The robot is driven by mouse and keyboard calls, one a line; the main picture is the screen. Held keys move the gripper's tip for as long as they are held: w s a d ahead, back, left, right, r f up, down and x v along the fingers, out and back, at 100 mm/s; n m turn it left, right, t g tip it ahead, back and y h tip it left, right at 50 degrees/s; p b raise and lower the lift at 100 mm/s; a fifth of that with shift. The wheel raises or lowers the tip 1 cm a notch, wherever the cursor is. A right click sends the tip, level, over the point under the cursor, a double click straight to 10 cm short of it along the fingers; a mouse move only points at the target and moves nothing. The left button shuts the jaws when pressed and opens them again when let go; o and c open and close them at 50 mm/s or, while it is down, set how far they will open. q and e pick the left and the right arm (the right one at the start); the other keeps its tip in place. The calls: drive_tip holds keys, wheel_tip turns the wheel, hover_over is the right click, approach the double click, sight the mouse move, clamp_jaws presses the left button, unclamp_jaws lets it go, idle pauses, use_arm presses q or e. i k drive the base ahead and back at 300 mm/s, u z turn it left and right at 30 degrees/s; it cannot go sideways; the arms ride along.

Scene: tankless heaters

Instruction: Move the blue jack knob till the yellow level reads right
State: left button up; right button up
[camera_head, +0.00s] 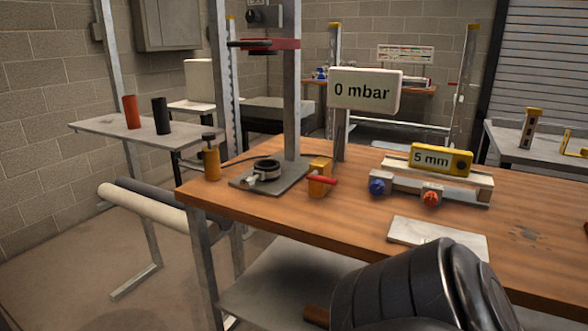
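The blue jack knob (377,187) sits at the left front of a small jack stand on the wooden workbench. An orange knob (431,198) is to its right. The yellow level (441,159) rests on a pale bar (483,181) above the knobs, and its display reads 5 mm. Neither of my grippers shows. A dark, rounded arm part of mine (405,290) fills the bottom middle, in front of the bench and well apart from the knobs.
The workbench (300,210) carries a press-like stand (291,110), a yellow valve with red lever (319,178), an amber bottle (211,160), a 0 mbar display (365,90) and a pale flat plate (437,236). A side shelf (95,126) stands left. Bare floor lies at the lower left.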

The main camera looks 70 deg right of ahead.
sight(377, 187)
drive_tip(key=i, duration=1.55)
drive_tip(key=z, duration=2.7)
